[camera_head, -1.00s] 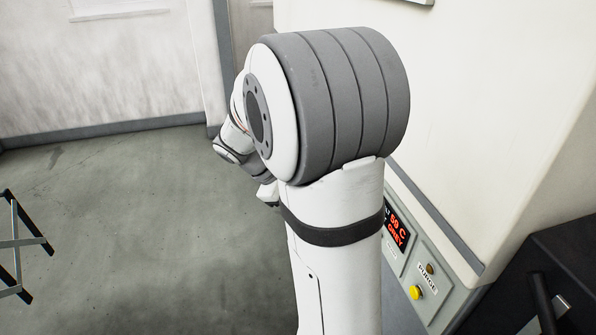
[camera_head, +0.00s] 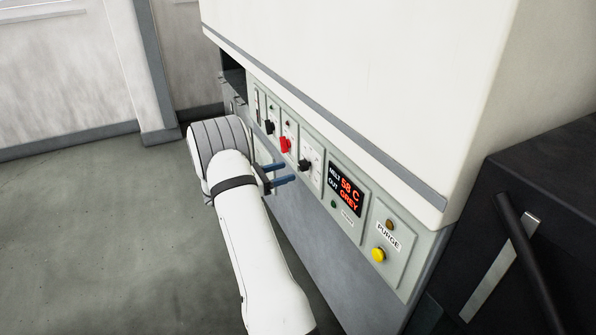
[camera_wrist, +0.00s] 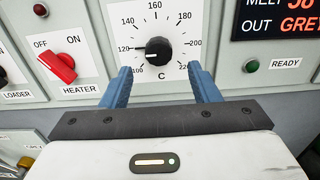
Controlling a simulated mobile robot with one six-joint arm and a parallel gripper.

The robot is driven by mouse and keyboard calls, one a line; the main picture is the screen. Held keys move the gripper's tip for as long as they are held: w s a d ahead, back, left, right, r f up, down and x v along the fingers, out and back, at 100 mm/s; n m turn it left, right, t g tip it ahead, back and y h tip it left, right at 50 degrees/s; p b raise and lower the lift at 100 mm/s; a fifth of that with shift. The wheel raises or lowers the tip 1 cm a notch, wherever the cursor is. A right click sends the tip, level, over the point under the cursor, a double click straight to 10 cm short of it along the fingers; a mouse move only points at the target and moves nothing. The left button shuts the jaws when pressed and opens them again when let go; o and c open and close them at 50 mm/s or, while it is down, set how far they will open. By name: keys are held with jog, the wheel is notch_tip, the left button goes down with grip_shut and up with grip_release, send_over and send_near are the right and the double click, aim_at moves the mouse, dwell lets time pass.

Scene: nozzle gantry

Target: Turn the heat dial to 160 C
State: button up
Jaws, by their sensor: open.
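The heat dial is a round black knob (camera_wrist: 157,50) on a white scale plate (camera_wrist: 183,22) marked 100 to 220 C. Its pointer appears to face left, near the 120 mark. In the head view the dial (camera_head: 304,165) sits on the grey control panel, left of the display. My gripper (camera_wrist: 160,70) is open, with one blue finger at the lower left and one at the lower right of the dial. The knob shows between and beyond the fingertips, not held. In the head view my gripper (camera_head: 289,172) points at the panel just short of the dial.
Left of the dial is a red HEATER switch (camera_wrist: 58,67), with a black LOADER knob (camera_head: 269,127) further left. Right are the display (camera_head: 346,190), reading 58 C and GREY, a green READY lamp (camera_wrist: 252,65) and a yellow PURGE button (camera_head: 378,255). A dark cabinet (camera_head: 540,220) stands right.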

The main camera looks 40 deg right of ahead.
aim_at(301, 167)
jog(key=x, duration=0.5)
jog(key=shift+s+b, duration=0.1)
jog(key=shift+b, duration=0.25)
